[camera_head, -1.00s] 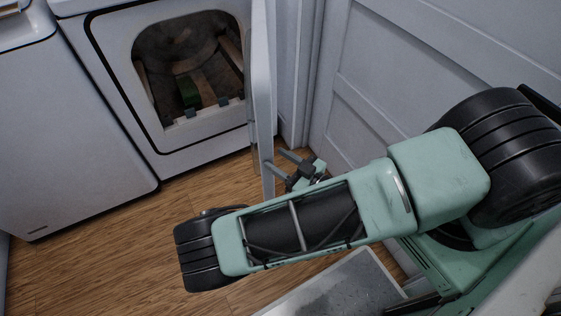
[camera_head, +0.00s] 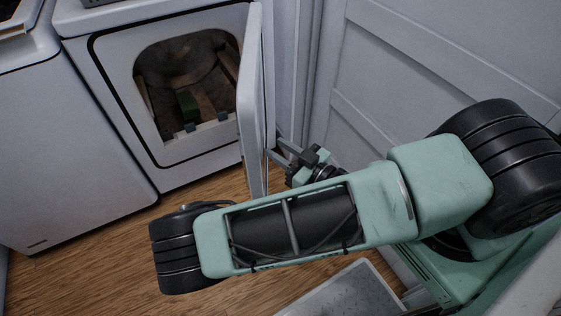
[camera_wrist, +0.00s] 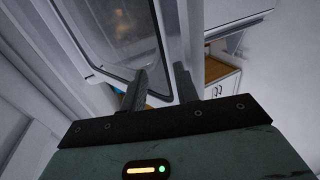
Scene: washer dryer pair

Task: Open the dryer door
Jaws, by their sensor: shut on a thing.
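The dryer (camera_head: 110,75) is the white machine at upper left of the head view, its dark drum opening (camera_head: 187,85) exposed. Its white door (camera_head: 254,100) stands open at the right of the opening, seen at a steep angle. My gripper (camera_head: 276,150) is at the door's right side, low down, shut on the door's edge. In the wrist view the door (camera_wrist: 118,32) with its dark-rimmed window panel fills the upper middle, and the two fingers of my gripper (camera_wrist: 160,82) sit either side of its edge. The exact contact is partly hidden.
A second white machine (camera_head: 65,135) stands left of the dryer. A pale panelled wall (camera_head: 400,60) is close on the right. Wood floor (camera_head: 115,235) lies clear in front of the machines. A small green thing (camera_head: 189,104) lies inside the drum.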

